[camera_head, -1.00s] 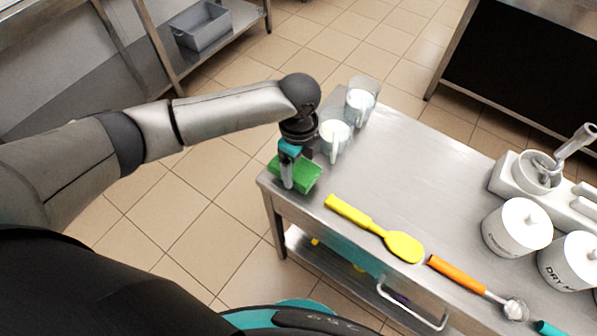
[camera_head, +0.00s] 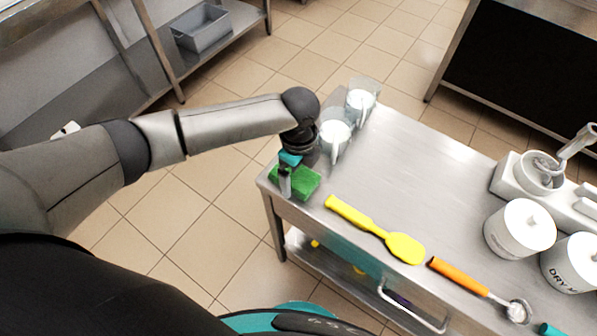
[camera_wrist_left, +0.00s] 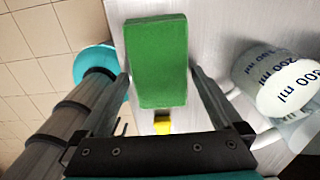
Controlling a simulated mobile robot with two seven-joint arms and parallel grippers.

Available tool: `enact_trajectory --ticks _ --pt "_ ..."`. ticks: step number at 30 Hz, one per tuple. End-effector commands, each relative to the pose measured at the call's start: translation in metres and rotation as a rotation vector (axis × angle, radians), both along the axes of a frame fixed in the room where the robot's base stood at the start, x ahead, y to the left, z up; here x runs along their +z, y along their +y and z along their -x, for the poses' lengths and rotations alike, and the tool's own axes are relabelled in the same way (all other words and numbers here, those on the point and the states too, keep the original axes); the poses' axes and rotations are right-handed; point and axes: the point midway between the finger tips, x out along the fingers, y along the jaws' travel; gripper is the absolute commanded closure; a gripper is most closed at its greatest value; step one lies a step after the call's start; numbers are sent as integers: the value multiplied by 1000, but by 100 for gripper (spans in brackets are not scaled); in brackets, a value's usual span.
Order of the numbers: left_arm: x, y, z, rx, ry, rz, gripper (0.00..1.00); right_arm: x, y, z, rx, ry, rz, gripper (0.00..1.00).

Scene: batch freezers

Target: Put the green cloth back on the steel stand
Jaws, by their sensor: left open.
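The green cloth (camera_head: 306,183), a folded block, lies at the left corner of the steel stand (camera_head: 395,160). My left gripper (camera_head: 290,182) is at the cloth from above, with one finger in front of it. In the left wrist view the cloth (camera_wrist_left: 157,60) shows between the two spread fingers (camera_wrist_left: 160,85), with small gaps at its sides, and extends past the tips. The left gripper is open. My right gripper is not in view.
Two clear measuring jugs (camera_head: 335,133) stand close behind the gripper. A yellow spatula (camera_head: 378,230), an orange-handled scoop (camera_head: 470,280), white tubs (camera_head: 520,228) and a white machine (camera_head: 530,175) are on the stand. The stand's middle is clear.

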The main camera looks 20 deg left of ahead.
Motion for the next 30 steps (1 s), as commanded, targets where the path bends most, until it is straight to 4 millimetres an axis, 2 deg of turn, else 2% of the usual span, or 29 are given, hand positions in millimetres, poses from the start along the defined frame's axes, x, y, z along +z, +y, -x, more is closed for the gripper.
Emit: enact_trajectory --ticks 5,12,18,23,30 --pt "24 0 -1 -1 -3 2 0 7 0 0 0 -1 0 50" --pt "77 0 -2 -1 -5 2 0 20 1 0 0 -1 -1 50" --pt "110 0 -1 1 -3 1 0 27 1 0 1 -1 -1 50" --pt "121 0 -1 1 -2 1 0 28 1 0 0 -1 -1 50" --pt "123 0 -1 2 0 0 0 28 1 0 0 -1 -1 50"
